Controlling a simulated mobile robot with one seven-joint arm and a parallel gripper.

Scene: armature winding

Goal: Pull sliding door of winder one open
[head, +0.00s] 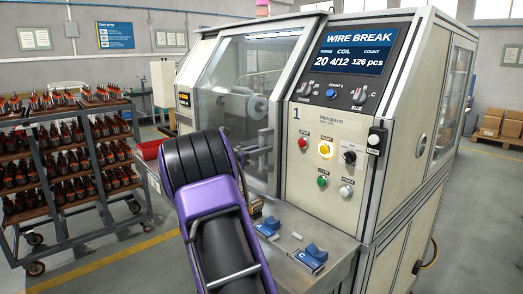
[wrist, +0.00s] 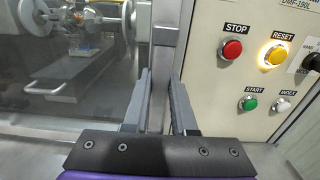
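Winder one (head: 310,115), a beige machine marked "1", stands in front of me. Its sliding door (head: 245,85) is a large clear pane in a grey frame and looks closed, its right edge against the control panel. My gripper (head: 265,145) is in front of that right edge. In the wrist view, the two grey fingers of my gripper (wrist: 161,85) are apart, one on each side of a vertical grey bar (wrist: 167,45) at the door's edge. I cannot tell whether they touch it. The door pane (wrist: 80,95) fills the left of that view.
The control panel carries a red stop button (wrist: 233,49), a lit yellow reset button (wrist: 275,54) and a green start button (wrist: 249,104), close right of my fingers. Blue fixtures (head: 311,255) sit on the front ledge. A loaded rack (head: 130,150) stands left.

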